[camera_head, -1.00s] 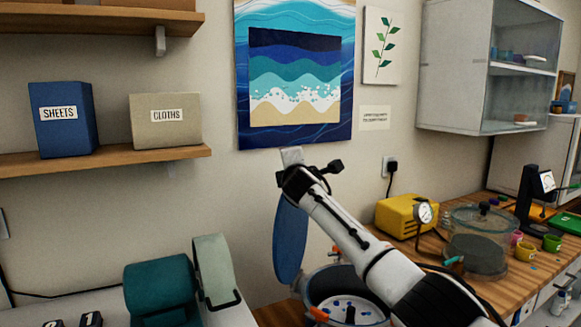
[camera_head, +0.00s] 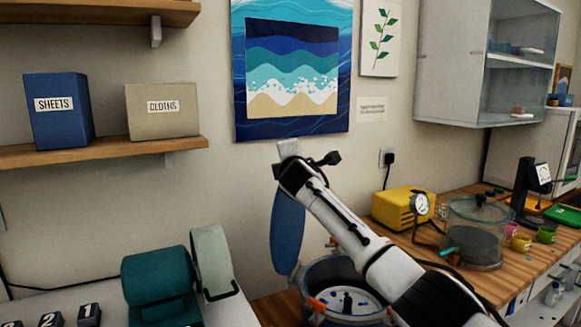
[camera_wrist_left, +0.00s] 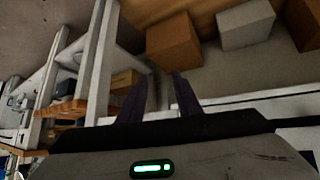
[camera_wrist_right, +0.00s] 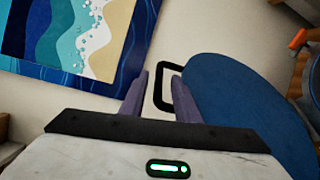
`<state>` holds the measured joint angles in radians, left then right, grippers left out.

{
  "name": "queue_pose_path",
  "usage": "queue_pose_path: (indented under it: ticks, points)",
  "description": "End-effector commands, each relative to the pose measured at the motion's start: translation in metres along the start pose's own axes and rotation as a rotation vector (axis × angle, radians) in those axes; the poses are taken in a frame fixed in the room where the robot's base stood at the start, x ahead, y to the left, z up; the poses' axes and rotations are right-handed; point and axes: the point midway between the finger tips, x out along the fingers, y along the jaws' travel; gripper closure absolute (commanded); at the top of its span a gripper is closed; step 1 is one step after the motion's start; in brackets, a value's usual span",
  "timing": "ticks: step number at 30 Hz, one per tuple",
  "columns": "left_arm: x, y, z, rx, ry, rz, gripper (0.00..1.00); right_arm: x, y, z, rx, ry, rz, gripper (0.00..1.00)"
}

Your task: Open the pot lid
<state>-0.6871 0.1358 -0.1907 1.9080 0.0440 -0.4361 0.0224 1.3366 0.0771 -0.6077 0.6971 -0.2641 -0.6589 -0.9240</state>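The pot (camera_head: 347,308) stands low in the head view, partly behind my right arm. Its mouth is uncovered and a pale inside with dark spots shows. The round blue lid (camera_head: 287,232) stands upright on edge at the pot's left rear, clear of the mouth; it also shows in the right wrist view (camera_wrist_right: 245,95). The lid's black loop handle (camera_wrist_right: 162,72) lies between and just beyond the fingers of my right gripper (camera_wrist_right: 159,77), which are apart. My left gripper (camera_wrist_left: 162,76) is open and empty, outside the head view.
A yellow gauge box (camera_head: 402,208), a clear chamber (camera_head: 475,235) and small coloured cups (camera_head: 521,242) stand on the right bench. A teal roll (camera_head: 160,285) is at lower left. A shelf (camera_head: 110,150) and a wave picture (camera_head: 292,70) are on the wall.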

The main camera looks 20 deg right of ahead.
Motion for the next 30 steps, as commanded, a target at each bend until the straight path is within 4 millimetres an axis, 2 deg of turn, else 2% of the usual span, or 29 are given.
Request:
queue_pose_path:
  ticks: [21,30]
  points:
    - [0.015,-0.002,0.014,0.000,0.000,0.000,0.69,-0.085,-0.003,-0.001,-0.003,0.002,-0.002,0.71]
    - [0.015,-0.002,0.015,0.000,0.001,0.000,0.69,-0.095,-0.003,-0.001,-0.004,0.001,-0.004,0.71]
